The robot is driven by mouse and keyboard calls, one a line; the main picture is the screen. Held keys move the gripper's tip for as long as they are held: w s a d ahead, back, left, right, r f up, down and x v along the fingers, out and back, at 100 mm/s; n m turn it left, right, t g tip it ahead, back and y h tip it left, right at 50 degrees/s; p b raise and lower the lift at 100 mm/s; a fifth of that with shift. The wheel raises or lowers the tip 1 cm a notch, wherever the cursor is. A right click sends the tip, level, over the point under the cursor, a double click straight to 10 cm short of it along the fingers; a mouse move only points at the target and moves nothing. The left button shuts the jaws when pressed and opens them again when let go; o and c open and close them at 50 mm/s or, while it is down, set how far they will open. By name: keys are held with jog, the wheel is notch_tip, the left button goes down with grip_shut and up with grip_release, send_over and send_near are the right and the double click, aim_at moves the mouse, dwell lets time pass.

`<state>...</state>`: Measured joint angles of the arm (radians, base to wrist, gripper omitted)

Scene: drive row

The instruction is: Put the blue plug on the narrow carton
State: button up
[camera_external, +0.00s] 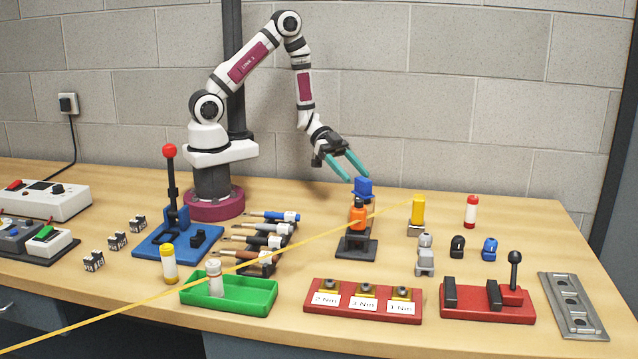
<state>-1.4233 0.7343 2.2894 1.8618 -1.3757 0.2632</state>
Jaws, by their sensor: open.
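A blue block-shaped piece (362,187) with a wider lower rim sits on top of or just behind an orange piece (357,214) on a dark stand. A smaller blue rounded piece (489,249) stands on the table at the right. I cannot tell for certain which is the blue plug. No thing is clearly a narrow carton; an upright yellow block (417,210) on a small base is the nearest narrow shape. My gripper (357,178) is open, its teal fingers pointing down and right, tips at the top of the blue block. Whether they touch it is unclear.
A yellow line crosses the view in front of the stand. A green tray (250,298), a red three-post block (362,309) and a red lever base (485,306) line the front. Tools on a rack (258,243) lie left of the stand. Bare table lies behind the stand.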

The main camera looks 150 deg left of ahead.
jog(key=v, duration=0.8)
jog(key=w+a+r+m+g+y, duration=0.1)
jog(key=w+a+m+g+y, duration=0.15)
jog(key=w+g, duration=0.35)
jog(key=w+d+r+g+y, duration=0.2)
jog(key=w+d+r+y, duration=0.1)
jog(key=d+r, duration=0.3)
jog(key=s+d+m+g+h, duration=0.1)
jog(key=s+d+g+h, duration=0.1)
jog(key=s+d, duration=0.5)
jog(key=s+d+r+m+g+h, duration=0.1)
jog(key=s+d, duration=0.5)
jog(key=d, duration=0.8)
jog(key=m+g, duration=0.1)
jog(key=g, duration=0.1)
jog(key=shift+s+d+r+g+h, duration=0.2)
jog(key=shift+s+r+g+h, duration=0.1)
jog(key=shift+s+g+h, duration=0.1)
